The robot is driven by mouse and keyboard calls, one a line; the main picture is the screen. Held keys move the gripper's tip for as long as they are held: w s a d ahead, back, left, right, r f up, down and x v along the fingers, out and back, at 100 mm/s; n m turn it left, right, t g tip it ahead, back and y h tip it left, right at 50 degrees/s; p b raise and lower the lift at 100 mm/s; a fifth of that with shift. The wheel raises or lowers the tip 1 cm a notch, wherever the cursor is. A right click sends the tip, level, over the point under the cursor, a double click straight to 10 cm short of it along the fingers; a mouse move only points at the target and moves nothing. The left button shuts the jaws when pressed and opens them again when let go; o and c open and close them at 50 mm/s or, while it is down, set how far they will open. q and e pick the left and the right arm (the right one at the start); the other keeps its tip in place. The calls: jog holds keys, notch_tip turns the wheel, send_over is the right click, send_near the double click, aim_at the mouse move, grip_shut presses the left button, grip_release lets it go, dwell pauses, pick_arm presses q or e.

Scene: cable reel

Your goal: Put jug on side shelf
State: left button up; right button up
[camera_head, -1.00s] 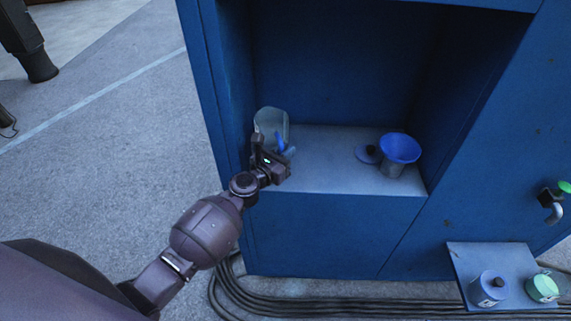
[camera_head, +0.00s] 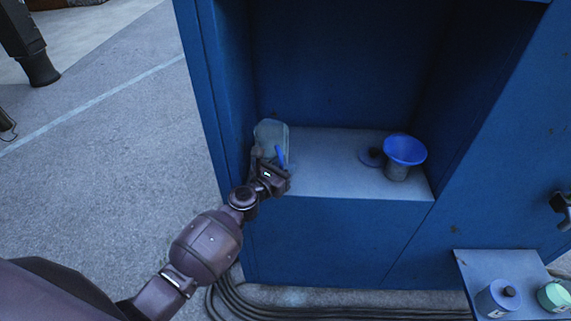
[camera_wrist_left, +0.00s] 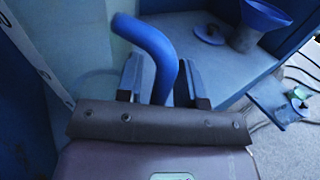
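The jug (camera_head: 268,134) is translucent with a blue handle and stands at the left of the blue cabinet's open bay. My left gripper (camera_head: 270,175) is at its handle, at the bay's front edge. In the left wrist view the curved blue handle (camera_wrist_left: 158,55) runs between the two fingers of my left gripper (camera_wrist_left: 163,82), which look closed around it; the jug body is to their left. Whether the jug's base touches the bay floor is hidden. The side shelf (camera_head: 470,268) is a small blue ledge low at the right. My right gripper is not in view.
A blue funnel-like cup (camera_head: 404,152) and a small blue lid with a dark knob (camera_head: 373,156) stand right of the bay's clear middle. A blue canister (camera_head: 497,298) and a green one (camera_head: 553,296) occupy the side shelf's front. Cables (camera_head: 300,303) lie below the cabinet.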

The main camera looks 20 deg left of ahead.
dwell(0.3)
pick_arm(q)
jog(key=shift+r, duration=0.3)
jog(key=v, duration=1.2)
jog(key=shift+f, duration=0.1)
jog(key=shift+s+a+f+m+g+y, duration=0.85)
jog(key=shift+s+f+m, duration=1.05)
jog(key=shift+s+m, duration=2.55)
jog(key=shift+s+a+f+m+g+y, duration=0.55)
jog(key=shift+s+f+m+g+y, duration=1.05)
jog(key=shift+m, duration=5.1)
jog(key=shift+s+a+f+m+g+y, duration=0.6)
jog(key=shift+s+f+m, duration=1.65)
jog(key=shift+s+m, duration=2.45)
jog(key=shift+w+a+m, duration=0.1)
jog(key=shift+w+m, duration=0.75)
